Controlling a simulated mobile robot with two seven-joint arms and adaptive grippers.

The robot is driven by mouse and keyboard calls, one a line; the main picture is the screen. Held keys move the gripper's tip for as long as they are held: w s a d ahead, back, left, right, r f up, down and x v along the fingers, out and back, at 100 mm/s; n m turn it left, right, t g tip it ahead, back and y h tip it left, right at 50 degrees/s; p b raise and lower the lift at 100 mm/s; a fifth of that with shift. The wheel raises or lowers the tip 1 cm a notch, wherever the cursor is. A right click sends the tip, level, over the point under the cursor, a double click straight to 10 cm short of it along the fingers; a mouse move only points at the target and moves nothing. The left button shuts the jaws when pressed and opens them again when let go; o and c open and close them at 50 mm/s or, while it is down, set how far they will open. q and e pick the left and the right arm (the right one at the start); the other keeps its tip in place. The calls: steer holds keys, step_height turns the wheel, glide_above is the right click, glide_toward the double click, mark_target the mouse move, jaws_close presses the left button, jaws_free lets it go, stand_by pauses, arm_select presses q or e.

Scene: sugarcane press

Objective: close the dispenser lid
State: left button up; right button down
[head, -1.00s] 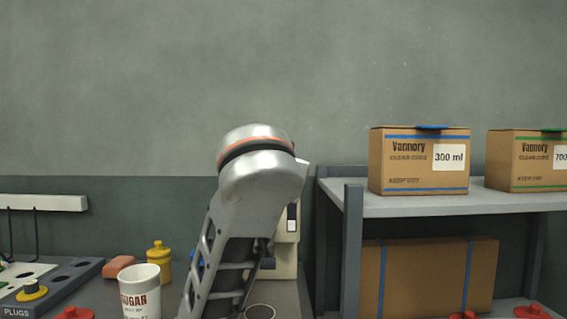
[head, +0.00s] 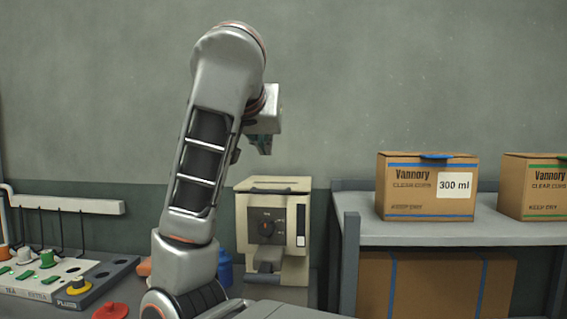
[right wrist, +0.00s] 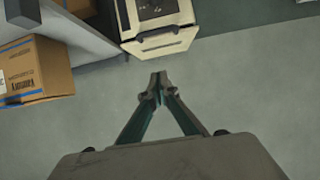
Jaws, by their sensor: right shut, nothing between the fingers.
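The dispenser (head: 274,232) is a beige box with a dark front panel and a dial, standing against the back wall. Its lid (head: 275,185) is the pale plate across the top; it looks about flat, but I cannot tell if it is fully down. The right wrist view shows the dispenser (right wrist: 152,14) at the top edge, with the pale lid (right wrist: 162,43) facing my fingers. My right gripper (head: 263,148) is above the dispenser, pointing down, apart from the lid. In the right wrist view its fingertips (right wrist: 158,88) meet with nothing between them. My left gripper is out of view.
A grey shelf (head: 430,235) with Vannory boxes (head: 427,188) stands right of the dispenser. At left are a plug board (head: 92,281), wall hooks (head: 70,204) and a red knobbed piece (head: 110,311). A blue container (head: 225,268) is partly hidden by my arm.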

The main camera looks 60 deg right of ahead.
steer(key=x, duration=0.3)
steer(key=b+x, duration=0.1)
steer(key=x, duration=0.3)
steer(key=b+x, duration=0.1)
steer(key=x, duration=0.3)
steer(key=shift+w+a+f, duration=0.15)
steer(key=shift+a+f, duration=0.15)
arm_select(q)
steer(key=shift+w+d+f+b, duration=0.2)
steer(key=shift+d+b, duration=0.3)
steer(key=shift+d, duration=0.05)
arm_select(e)
steer(key=f, duration=0.2)
steer(key=a+f, duration=0.1)
steer(key=shift+s+f, duration=0.1)
steer(key=shift+s, duration=0.25)
steer(key=shift+f, duration=0.1)
